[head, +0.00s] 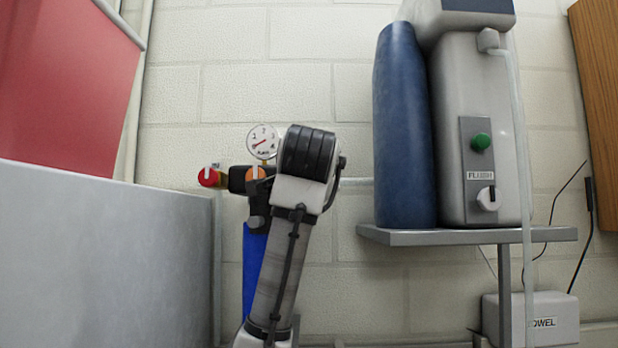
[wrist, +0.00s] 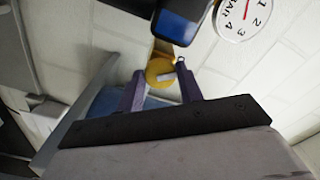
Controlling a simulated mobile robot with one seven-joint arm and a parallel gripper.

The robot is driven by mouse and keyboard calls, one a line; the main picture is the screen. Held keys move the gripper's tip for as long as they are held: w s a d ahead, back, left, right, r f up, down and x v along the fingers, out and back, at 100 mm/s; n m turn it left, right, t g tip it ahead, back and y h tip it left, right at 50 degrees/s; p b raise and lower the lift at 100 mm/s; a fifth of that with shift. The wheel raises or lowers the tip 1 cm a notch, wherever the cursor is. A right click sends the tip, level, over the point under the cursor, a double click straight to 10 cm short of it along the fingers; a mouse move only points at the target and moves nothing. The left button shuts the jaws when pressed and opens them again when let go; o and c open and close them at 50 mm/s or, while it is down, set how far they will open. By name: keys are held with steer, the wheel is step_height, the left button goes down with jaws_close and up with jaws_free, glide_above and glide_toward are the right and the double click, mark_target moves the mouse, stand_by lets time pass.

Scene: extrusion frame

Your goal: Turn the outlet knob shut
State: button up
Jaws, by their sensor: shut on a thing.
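An orange-yellow knob (wrist: 157,68) with a pale pointer bar lies between the two finger ends of my gripper (wrist: 160,72) in the wrist view. The fingers sit either side of it, closed on it. In the head view an orange knob (head: 256,174) with a white upright bar shows on the dark valve body, just left of my wrist. My arm hides much of the contact there. A red knob (head: 209,177) sits at the left end of the same pipe assembly. A round dial gauge (head: 263,141) stands above; its face also shows in the wrist view (wrist: 243,14).
A blue cylinder (head: 254,270) hangs below the valve, partly behind my arm. A shelf (head: 470,236) at right carries a tall blue tank (head: 402,125) and a grey unit (head: 478,85). A grey panel (head: 100,250) stands close at left.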

steer(key=m, duration=0.6)
steer(key=shift+m, duration=0.4)
stand_by(0.4)
steer(key=o, duration=1)
steer(key=shift+s, duration=0.15)
steer(key=shift+s+b, duration=2.8)
steer(key=shift+s, duration=4.05)
